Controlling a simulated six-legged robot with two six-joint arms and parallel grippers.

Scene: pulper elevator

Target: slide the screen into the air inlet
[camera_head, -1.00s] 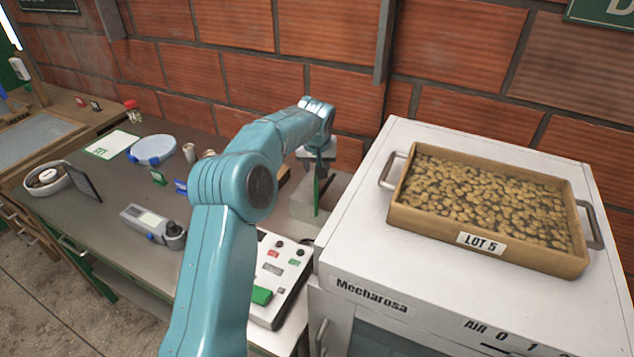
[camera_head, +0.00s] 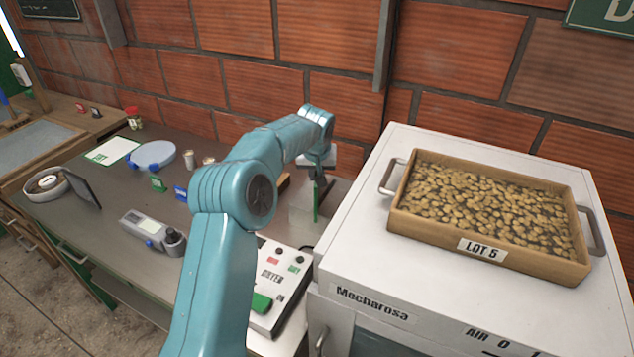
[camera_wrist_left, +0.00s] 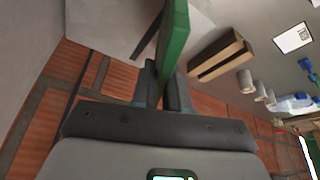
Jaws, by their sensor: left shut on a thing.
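My left gripper (camera_head: 318,176) is shut on the green-edged screen (camera_head: 316,206), which hangs upright and edge-on below it in the head view. In the left wrist view the screen (camera_wrist_left: 174,40) stands between the fingers of my left gripper (camera_wrist_left: 162,88). My right gripper is out of view.
The white machine (camera_head: 350,262) carries a coffee-bean tray (camera_head: 425,222) on top. A brown block (camera_wrist_left: 222,56) is close by. The brick wall is behind.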

